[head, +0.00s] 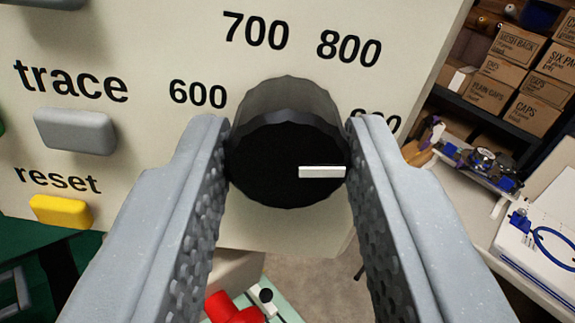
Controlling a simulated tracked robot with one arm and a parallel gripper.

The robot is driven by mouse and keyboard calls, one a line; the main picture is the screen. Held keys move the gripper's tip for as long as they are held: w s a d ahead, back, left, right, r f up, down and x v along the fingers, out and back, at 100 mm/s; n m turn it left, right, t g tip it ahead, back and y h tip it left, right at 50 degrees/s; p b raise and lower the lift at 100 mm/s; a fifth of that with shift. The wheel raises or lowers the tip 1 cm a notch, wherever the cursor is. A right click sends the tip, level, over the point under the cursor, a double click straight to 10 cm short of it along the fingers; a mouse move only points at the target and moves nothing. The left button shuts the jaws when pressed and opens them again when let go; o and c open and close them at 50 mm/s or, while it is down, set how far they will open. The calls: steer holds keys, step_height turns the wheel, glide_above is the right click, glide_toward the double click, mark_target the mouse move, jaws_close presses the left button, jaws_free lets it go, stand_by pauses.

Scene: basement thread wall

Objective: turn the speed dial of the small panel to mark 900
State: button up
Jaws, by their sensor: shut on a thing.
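The small panel (150,35) is cream and fills the upper left of the head view. Its speed dial is a round black knob (265,160) with a white pointer bar (322,172) that points to the right in the picture. My gripper (288,165) is shut on the dial, one finger on each side. The printed marks 600 (198,94), 700 (256,31) and 800 (349,48) show around the dial. A further mark (378,121) at the right is partly hidden by my right finger; the pointer is aimed a little below it.
Left of the dial are a grey "trace" button (75,131) and a yellow "reset" button (61,212). At the right stand shelves with cardboard boxes (515,47) and a white table (480,205) with blue items. A red object (235,307) lies below.

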stand_by(0.5)
steer(key=o, duration=1)
steer(key=s+b, duration=0.1)
steer(key=s, duration=0.3)
steer(key=s+b, duration=0.1)
steer(key=s, duration=0.4)
steer(key=s+b, duration=0.1)
steer(key=s, duration=0.3)
steer(key=shift+s+d, duration=0.35)
steer(key=shift+s, duration=0.05)
